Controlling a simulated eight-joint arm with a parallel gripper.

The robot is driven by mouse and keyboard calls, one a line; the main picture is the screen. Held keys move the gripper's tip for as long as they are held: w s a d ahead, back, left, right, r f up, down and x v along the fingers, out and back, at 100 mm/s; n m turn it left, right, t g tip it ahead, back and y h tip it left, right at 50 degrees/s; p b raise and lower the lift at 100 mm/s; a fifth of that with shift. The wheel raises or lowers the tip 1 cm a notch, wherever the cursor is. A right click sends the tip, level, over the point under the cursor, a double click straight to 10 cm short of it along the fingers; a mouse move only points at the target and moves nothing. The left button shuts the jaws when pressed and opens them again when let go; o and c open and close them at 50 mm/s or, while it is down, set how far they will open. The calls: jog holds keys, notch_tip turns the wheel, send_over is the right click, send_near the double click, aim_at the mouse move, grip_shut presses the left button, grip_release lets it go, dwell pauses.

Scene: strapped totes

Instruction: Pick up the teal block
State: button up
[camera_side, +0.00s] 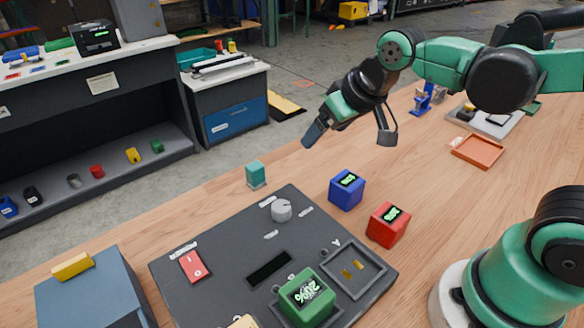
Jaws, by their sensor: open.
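The teal block (255,174) is small and stands upright near the far edge of the wooden table, on a small grey base or patch. It is just behind the dark panel. My gripper (350,139) is up in the air above the table, to the right of the teal block and apart from it. Its two fingers are spread wide with nothing between them. The whole front of the teal block shows.
A blue cube (347,189) and a red cube (388,224) with displays stand right of the dark panel (222,244). The panel carries a knob (281,210), a red switch (193,265) and a green cube (306,297). An orange tray (478,151) lies at the right.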

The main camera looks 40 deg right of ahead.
jog(key=g, duration=0.1)
send_near(255, 166)
jog(key=d, duration=0.3)
jog(key=shift+g, duration=0.4)
jog(key=w+a+f, duration=0.2)
jog(key=f, duration=0.1)
jog(key=w+a+f, duration=0.1)
jog(key=f, duration=0.1)
jog(key=shift+f, duration=0.1)
jog(key=shift+x, duration=3.05)
grip_shut()
